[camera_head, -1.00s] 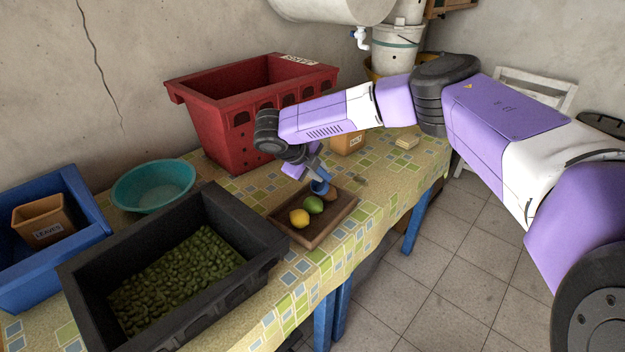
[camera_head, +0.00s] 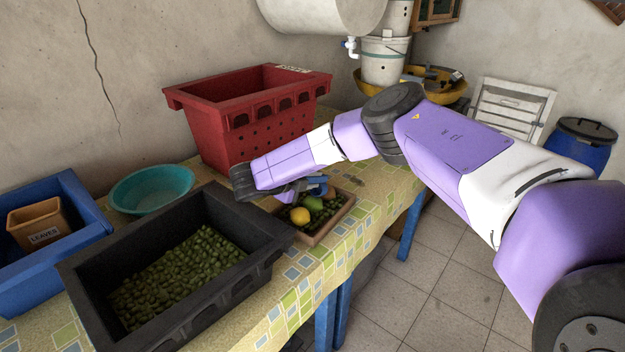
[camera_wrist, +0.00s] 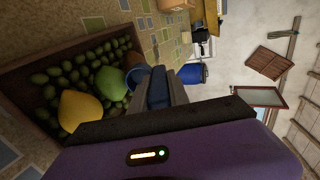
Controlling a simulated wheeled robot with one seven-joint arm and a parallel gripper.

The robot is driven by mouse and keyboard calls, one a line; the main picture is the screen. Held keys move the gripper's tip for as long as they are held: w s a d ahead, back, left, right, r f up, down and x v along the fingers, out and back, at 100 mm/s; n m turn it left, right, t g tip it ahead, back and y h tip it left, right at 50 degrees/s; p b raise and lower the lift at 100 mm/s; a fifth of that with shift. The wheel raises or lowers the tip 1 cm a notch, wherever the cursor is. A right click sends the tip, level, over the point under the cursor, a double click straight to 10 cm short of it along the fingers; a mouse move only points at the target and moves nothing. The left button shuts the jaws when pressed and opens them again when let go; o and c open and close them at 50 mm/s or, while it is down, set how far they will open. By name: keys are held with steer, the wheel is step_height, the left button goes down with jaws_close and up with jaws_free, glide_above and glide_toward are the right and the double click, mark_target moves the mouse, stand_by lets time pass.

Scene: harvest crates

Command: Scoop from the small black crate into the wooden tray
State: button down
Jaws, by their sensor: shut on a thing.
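The black crate (camera_head: 265,252) stands at the front of the table with a layer of small green olive-like fruits (camera_head: 185,268) inside. The wooden tray (camera_head: 338,222) lies to its right. It holds a yellow lemon (camera_head: 300,216), a larger green fruit (camera_head: 313,204) and many small green fruits (camera_wrist: 60,78). The wrist view also shows the lemon (camera_wrist: 80,110), the green fruit (camera_wrist: 111,82) and a brown round thing (camera_wrist: 137,74) partly hidden. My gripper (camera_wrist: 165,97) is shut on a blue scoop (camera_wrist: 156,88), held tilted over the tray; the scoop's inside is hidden.
A red crate (camera_head: 225,135) stands behind the tray. A teal bowl (camera_head: 150,190) and a blue crate (camera_head: 85,237) with a brown box (camera_head: 38,222) labelled LEAVES are at left. The table's front edge runs right of the tray, with open floor beyond.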

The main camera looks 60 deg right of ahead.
stand_by(0.6)
step_height(320, 180, up, 5)
steer(key=p, duration=0.6)
steer(key=shift+r, duration=0.1)
